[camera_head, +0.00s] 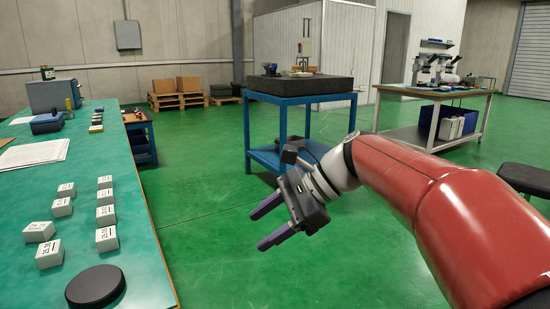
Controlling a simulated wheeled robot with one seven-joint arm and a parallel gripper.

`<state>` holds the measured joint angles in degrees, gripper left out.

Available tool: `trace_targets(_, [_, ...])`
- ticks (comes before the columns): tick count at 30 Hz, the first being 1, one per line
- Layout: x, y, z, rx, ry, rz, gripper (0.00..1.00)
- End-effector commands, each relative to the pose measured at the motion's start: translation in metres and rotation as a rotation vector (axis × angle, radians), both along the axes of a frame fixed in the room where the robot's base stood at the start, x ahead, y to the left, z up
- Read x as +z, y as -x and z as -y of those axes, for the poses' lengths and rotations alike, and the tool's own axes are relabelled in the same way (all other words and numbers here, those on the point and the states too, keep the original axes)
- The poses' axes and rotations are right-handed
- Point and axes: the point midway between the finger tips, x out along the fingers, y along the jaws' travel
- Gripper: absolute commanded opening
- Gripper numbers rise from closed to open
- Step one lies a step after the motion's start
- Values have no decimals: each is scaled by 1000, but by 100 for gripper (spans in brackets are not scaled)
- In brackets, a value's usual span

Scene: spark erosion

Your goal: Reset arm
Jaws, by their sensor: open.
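My gripper (270,224) is open and empty. Its two purple fingers stand apart and point left and slightly down, over the green floor. It hangs to the right of the green-topped table and touches nothing that I can see. My red arm (440,200) reaches in from the lower right, bent at the wrist, with a dark block at the gripper's base.
The green-topped table (140,240) on the left carries several small white labelled boxes (106,215), a black round disc (95,286) and a paper sheet (35,152). A blue stand with a dark slab (300,84) stands behind my gripper. A bench (435,91) stands back right. Green floor (205,200) is free between.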

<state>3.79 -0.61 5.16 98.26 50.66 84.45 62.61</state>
Motion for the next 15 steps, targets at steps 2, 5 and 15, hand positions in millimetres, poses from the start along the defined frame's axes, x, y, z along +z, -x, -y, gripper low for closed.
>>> trace_targets(2, [-10,16,9,27,74,87,52])
trace_targets(5, [-27,37,26,85,193,219,52])
trace_targets(15, [-109,135,129,596,810,775,52])
